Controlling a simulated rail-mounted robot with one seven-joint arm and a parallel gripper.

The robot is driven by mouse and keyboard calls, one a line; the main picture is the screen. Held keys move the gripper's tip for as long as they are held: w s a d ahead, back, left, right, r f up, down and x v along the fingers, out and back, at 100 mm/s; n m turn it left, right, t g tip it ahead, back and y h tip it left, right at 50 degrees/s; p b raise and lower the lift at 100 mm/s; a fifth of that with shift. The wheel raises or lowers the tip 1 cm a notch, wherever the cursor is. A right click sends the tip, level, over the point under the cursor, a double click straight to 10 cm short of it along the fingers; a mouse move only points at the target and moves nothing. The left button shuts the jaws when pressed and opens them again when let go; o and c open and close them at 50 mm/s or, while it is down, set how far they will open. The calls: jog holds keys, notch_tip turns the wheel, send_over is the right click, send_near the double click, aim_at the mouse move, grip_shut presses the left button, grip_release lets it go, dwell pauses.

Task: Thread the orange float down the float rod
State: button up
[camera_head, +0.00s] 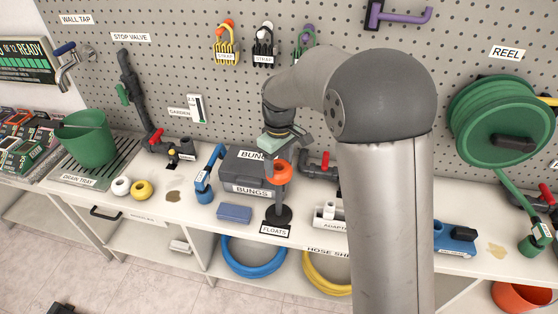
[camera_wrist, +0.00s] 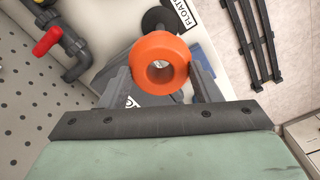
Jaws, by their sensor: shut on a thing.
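The orange float (camera_head: 283,175), a thick ring, is held between the two fingers of my gripper (camera_head: 279,168). It also shows in the wrist view (camera_wrist: 143,56), with its hole facing the camera and a finger on either side. The float rod (camera_head: 281,195) shows just below the float as a grey post on a round black base (camera_head: 278,215), at the bench front by the FLOATS label (camera_head: 275,231). Part of the dark base also shows behind the float in the wrist view (camera_wrist: 155,18). I cannot tell whether the rod tip is inside the hole.
A grey BUNGS box (camera_head: 250,172) stands close behind and left of the rod. A blue block (camera_head: 234,213) lies left of its base. A white adapter holder (camera_head: 328,215) and a red-handled valve (camera_head: 325,164) are on the right. The pegboard (camera_head: 185,75) rises behind.

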aim_at(279, 192)
jog(key=shift+f+b, duration=4.75)
jog(key=shift+f, duration=2.45)
jog(key=shift+r, duration=0.15)
jog(key=shift+r+p, duration=0.45)
jog(key=shift+r, duration=0.05)
